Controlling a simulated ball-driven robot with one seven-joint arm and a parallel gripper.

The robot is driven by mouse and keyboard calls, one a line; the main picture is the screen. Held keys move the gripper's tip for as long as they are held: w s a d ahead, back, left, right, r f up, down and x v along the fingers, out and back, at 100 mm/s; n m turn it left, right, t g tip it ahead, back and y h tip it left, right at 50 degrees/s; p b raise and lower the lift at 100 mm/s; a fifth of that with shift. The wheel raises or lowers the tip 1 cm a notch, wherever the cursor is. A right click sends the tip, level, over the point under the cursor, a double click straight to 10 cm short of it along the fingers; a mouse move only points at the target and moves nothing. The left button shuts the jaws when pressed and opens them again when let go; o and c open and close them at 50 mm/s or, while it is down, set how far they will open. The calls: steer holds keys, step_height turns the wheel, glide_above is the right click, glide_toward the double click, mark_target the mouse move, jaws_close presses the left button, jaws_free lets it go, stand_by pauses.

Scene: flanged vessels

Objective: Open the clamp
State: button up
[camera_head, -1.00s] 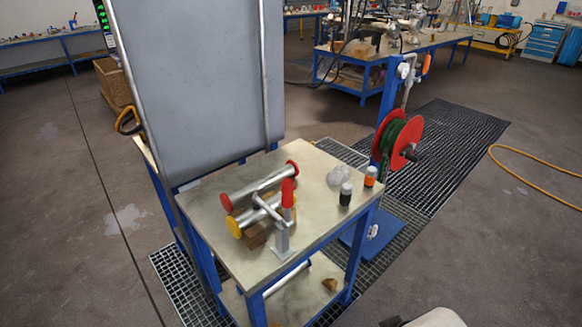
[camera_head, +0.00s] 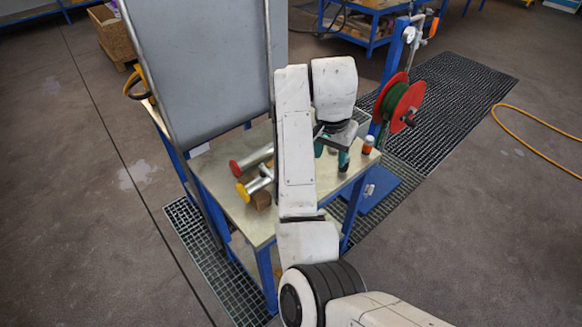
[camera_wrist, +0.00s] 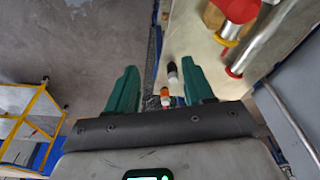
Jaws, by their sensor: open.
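The clamp's red handle (camera_wrist: 238,10) shows at the top edge of the wrist view. In the head view my arm hides the clamp. Two metal pipes lie on the table; the head view shows a red end cap (camera_head: 236,167) and a yellow end cap (camera_head: 242,191). My gripper (camera_head: 331,153) is open over the right part of the table, near the small bottles. Its two teal fingers also show in the wrist view (camera_wrist: 159,67), apart, with nothing held; the handle is to their right.
A black bottle (camera_wrist: 172,73) and an orange bottle (camera_head: 368,145) stand near my gripper. A red hose reel (camera_head: 402,102) stands right of the table (camera_head: 238,215). A tall grey panel (camera_head: 200,70) rises at the table's back left. The floor at the right holds a yellow hose (camera_head: 535,125).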

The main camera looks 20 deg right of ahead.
steer(key=shift+m+g+y, duration=0.5)
steer(key=shift+g+y, duration=0.2)
steer(key=shift+y, duration=0.2)
steer(key=w+a+r, duration=0.1)
steer(key=a, duration=0.1)
steer(key=w+a+r, duration=0.1)
steer(key=a+r, duration=0.1)
steer(key=a, duration=0.1)
steer(key=w+a+r, duration=0.1)
steer(key=a+r, duration=0.1)
steer(key=a, duration=0.1)
steer(key=shift+a+r, duration=0.2)
steer(key=shift+a, duration=0.05)
step_height(320, 180, down, 11)
steer(key=shift+r, duration=0.15)
jaws_close()
